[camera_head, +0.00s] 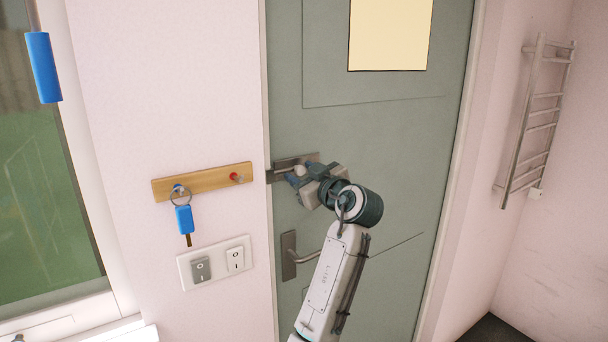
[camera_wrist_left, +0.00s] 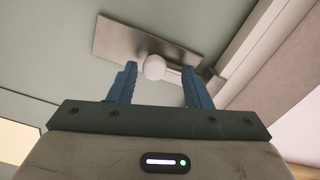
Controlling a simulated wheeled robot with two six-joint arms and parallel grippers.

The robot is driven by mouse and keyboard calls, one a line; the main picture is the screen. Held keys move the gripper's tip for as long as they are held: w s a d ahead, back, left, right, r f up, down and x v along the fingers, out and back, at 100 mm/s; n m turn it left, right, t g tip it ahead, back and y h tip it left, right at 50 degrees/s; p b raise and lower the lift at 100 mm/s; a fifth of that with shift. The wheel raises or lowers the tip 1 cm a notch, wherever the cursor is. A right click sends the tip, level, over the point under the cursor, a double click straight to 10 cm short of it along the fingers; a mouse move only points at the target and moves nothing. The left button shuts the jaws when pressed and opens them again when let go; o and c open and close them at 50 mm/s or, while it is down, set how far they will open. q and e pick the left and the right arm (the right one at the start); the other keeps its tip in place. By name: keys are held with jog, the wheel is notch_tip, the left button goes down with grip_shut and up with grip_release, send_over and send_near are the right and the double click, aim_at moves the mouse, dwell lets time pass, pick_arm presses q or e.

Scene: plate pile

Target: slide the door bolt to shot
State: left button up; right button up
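The door bolt's metal plate (camera_head: 290,163) is fixed to the grey-green door (camera_head: 380,120) near its left edge, and it also shows in the left wrist view (camera_wrist_left: 120,38). A pale round knob (camera_wrist_left: 154,67) stands out from the plate, with a short bit of rod to its right in that view. My left gripper (camera_head: 295,179) is at the bolt. In the left wrist view its two blue fingers (camera_wrist_left: 160,72) are apart, with the knob between their tips and gaps showing on both sides. My right gripper is not in view.
A lever handle (camera_head: 289,257) is below the bolt. Left of the door are a wooden key rack (camera_head: 203,182) with a blue-tagged key (camera_head: 184,218) and a switch plate (camera_head: 216,263). A towel rail (camera_head: 530,125) hangs at the right.

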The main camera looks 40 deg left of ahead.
pick_arm(q)
jog(key=shift+d+f, duration=0.1)
jog(key=shift+d, duration=0.05)
jog(key=shift+d+f+b, duration=0.1)
jog(key=shift+d+b, duration=0.2)
jog(key=b+v, duration=0.4)
jog(key=v, duration=0.6)
jog(key=shift+s, duration=0.15)
jog(key=shift+a, duration=0.15)
